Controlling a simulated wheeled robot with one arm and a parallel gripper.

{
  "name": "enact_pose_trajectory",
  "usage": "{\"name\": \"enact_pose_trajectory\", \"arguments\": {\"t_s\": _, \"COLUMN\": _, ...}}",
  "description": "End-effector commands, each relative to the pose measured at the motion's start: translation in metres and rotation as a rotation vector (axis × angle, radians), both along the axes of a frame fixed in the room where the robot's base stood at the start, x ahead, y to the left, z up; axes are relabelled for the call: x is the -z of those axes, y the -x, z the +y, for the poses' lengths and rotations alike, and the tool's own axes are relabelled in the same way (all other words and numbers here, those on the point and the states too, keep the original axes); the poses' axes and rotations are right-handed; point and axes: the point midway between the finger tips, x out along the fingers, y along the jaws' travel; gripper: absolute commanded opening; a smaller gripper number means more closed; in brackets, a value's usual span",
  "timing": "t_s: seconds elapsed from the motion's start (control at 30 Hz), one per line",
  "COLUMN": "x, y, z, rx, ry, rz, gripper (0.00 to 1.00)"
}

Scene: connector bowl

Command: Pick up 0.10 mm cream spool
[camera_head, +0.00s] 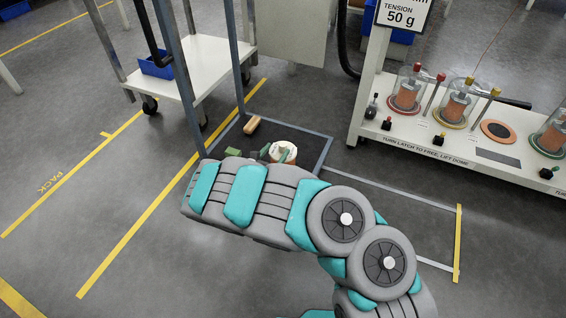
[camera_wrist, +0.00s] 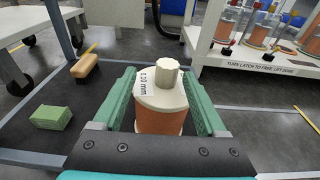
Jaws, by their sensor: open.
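The cream spool (camera_wrist: 160,97) stands upright on a dark shelf surface (camera_head: 308,143). It has a cream top flange marked "0.10 mm", a pale knob on top and copper-coloured winding below. In the head view the spool (camera_head: 282,149) shows just past the end of my arm, partly hidden. My gripper (camera_wrist: 159,78) is open, with one green finger on each side of the spool. The right finger looks very near the flange; I cannot tell whether it touches.
A green block (camera_wrist: 50,117) and a wooden-backed brush (camera_wrist: 86,66) lie left of the spool on the same surface. Frame posts (camera_head: 182,75) rise at its left. A white bench (camera_head: 455,150) with several domed spools stands at the right. Open floor lies at left.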

Motion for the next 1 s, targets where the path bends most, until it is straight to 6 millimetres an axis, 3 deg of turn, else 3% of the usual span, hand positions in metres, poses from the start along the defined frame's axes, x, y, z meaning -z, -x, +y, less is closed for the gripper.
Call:
{"name": "enact_pose_trajectory", "arguments": {"t_s": 0.53, "x": 0.018, "y": -0.056, "z": -0.031, "rx": 0.005, "ry": -0.003, "rz": -0.001, "gripper": 0.74}}
{"name": "enact_pose_trajectory", "arguments": {"t_s": 0.87, "x": 0.016, "y": -0.063, "z": -0.033, "rx": 0.003, "ry": -0.001, "rz": -0.001, "gripper": 0.74}}
{"name": "enact_pose_trajectory", "arguments": {"t_s": 1.0, "x": 0.016, "y": -0.063, "z": -0.033, "rx": 0.003, "ry": -0.001, "rz": -0.001, "gripper": 0.60}}
